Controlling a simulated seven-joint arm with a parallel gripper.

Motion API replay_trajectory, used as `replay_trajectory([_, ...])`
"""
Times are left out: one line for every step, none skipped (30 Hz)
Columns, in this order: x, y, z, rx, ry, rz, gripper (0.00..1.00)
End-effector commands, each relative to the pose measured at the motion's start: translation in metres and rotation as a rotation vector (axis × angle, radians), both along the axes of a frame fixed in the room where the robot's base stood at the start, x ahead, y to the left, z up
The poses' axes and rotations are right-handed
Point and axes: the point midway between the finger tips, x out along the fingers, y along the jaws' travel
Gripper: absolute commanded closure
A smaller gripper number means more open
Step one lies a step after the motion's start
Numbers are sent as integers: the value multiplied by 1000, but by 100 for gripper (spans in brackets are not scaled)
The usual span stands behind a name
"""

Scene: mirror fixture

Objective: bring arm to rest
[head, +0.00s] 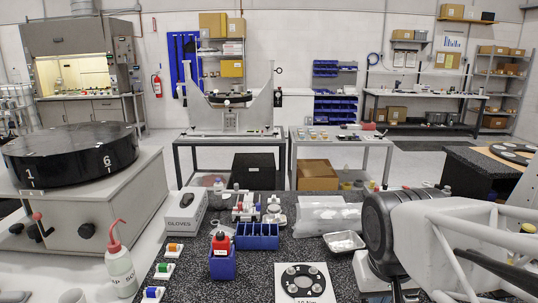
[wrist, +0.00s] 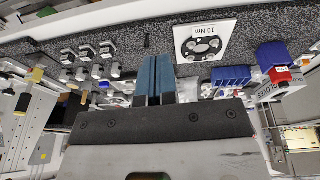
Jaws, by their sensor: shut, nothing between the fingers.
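My gripper (wrist: 153,80) shows in the wrist view. Its two blue fingers lie side by side, shut, with nothing held between them. The view is upside down, with the dark speckled bench beyond the fingers. My arm (head: 400,225) stands at the right of the head view, over the right side of the speckled bench (head: 200,272). I cannot make out the gripper's fingers in the head view.
A white plate (head: 303,284) marked 10 Nm, a blue rack (head: 257,237), a red-topped bottle in a blue holder (head: 222,265), a metal tray (head: 344,242) and a glove box (head: 180,213) crowd the bench. A wash bottle (head: 119,268) stands left.

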Motion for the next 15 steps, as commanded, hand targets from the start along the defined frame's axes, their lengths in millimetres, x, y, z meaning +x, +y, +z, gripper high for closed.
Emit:
replay_trajectory([-10, -1, -4, 9, 1, -6, 100])
replay_trajectory([-14, -1, -7, 13, 3, -8, 100])
replay_trajectory([-20, -1, -10, 18, 4, -10, 100])
replay_trajectory([-23, -2, -11, 22, 5, -11, 100])
replay_trajectory([-26, -2, -13, 25, 6, -11, 100])
replay_trajectory([-29, -2, -15, 29, 7, -14, 100])
replay_trajectory([-31, -2, -16, 31, 8, -14, 100])
replay_trajectory([-33, -1, -17, 33, 9, -15, 100])
replay_trajectory([-34, -2, -18, 34, 10, -16, 100])
replay_trajectory([-35, -2, -18, 35, 10, -16, 100])
replay_trajectory([-35, -2, -18, 35, 11, -16, 100])
replay_trajectory([-35, -2, -18, 36, 11, -15, 100])
replay_trajectory([-35, -1, -18, 36, 11, -15, 100])
replay_trajectory([-35, -1, -18, 36, 11, -15, 100])
replay_trajectory([-35, -1, -18, 36, 11, -15, 100])
